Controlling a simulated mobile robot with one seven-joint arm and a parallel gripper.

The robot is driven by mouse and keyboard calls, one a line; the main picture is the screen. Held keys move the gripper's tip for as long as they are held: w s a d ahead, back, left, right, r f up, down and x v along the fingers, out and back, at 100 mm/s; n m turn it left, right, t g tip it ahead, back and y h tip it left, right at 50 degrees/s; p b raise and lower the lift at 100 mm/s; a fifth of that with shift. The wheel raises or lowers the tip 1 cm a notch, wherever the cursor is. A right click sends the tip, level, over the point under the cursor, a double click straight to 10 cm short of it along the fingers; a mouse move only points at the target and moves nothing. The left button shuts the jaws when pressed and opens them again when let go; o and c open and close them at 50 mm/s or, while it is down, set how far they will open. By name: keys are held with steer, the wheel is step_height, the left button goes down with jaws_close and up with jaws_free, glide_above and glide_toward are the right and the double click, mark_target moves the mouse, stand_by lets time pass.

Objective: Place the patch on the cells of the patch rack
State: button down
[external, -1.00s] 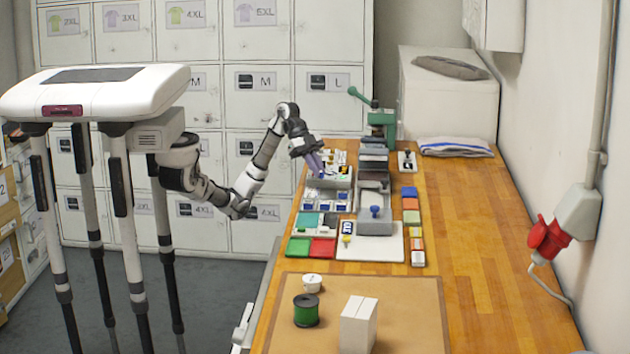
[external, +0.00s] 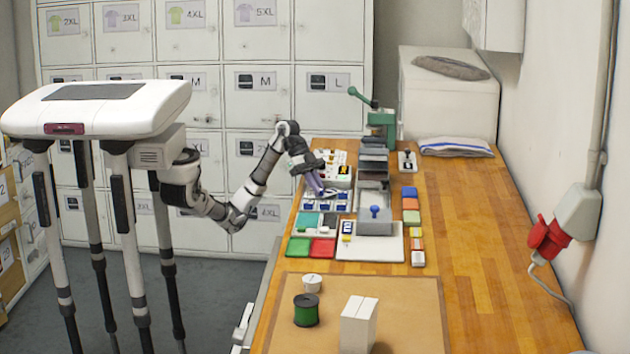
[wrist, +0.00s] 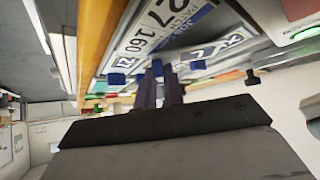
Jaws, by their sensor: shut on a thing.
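The patch rack (external: 313,207), a pale board with several blue-and-white patches in its cells, lies on the bench left of the grey press. My gripper (external: 320,192) is low over the rack, pointing down and slightly tilted. In the wrist view its dark purple fingers (wrist: 158,82) are close together, shut on a small patch that is mostly hidden between them. I cannot tell whether this patch touches the rack. Other lettered blue-and-white patches show beyond the fingertips in the wrist view.
The grey press with a blue knob (external: 374,211) stands close right of the rack. Red and green trays (external: 311,248) lie nearer. A green spool (external: 306,310) and white block (external: 359,323) stand on the front mat.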

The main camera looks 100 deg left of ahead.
steer(key=shift+f, duration=0.35)
steer(key=c, duration=1.4)
jaws_free()
steer(key=shift+r, duration=0.1)
steer(key=shift+c, duration=0.2)
steer(key=b+v, duration=0.1)
steer(key=v, duration=1.2)
steer(key=shift+s+a+r, duration=0.2)
steer(key=shift+r, duration=0.1)
